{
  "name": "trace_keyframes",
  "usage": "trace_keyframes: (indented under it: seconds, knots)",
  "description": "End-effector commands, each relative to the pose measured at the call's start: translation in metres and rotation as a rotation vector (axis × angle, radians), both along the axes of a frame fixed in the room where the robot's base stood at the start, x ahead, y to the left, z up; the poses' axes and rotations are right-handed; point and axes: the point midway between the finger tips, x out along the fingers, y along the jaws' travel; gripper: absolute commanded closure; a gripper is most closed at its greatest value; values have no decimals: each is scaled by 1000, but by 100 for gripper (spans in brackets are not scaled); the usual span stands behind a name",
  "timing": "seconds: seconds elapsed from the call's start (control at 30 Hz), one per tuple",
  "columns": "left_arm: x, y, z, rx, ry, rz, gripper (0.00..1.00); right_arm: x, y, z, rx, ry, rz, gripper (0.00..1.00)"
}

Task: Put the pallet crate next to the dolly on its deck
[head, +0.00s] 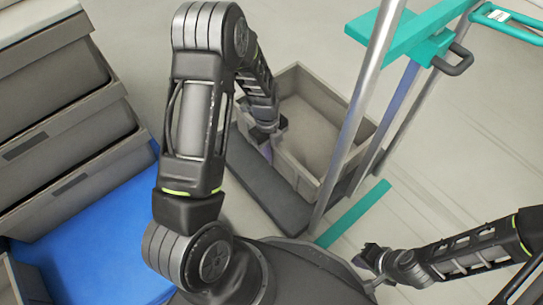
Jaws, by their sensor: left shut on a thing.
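The open, empty grey-beige crate (349,101) is in the upper middle of the head view. My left gripper (267,143) reaches down to its left side and is shut on that wall; the fingertips are partly hidden. A dark flat deck (268,192), which looks like the dolly's, shows left of and below the crate. The crate overlaps this deck in the picture; I cannot tell whether it rests on it or hangs just above. My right gripper (372,263) is at the lower right, away from the crate; its jaw opening is unclear.
Metal posts (360,105) with a teal crossbar (390,38) stand in front of the crate's right side. A teal strip (352,213) lies low beside them. Grey crates (62,130) are stacked at left on a blue base (105,240). Pale floor (470,140) is clear at right.

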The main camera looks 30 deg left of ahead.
Motion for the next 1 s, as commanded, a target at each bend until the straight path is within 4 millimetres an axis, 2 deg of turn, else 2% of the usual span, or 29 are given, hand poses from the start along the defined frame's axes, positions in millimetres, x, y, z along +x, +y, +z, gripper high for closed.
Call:
trace_keyframes:
  seconds: [0.1,0.2,0.6,0.63,0.87,1.0]
  knots:
    - [1,0,-19,1,-1,1,100,1,0,-10,0,-2,-2,100]
    - [1,0,-26,1,-3,0,100,2,0,-12,-1,-5,-3,100]
    - [1,0,-30,1,-3,0,100,2,0,-14,-1,-6,-3,100]
    - [-1,0,-30,1,2,0,83,2,0,-13,-1,-6,-3,100]
    - [-1,0,-29,1,2,0,64,2,0,-13,-1,-6,-3,100]
    - [-1,0,-29,1,2,0,64,2,0,-13,-1,-5,-3,100]
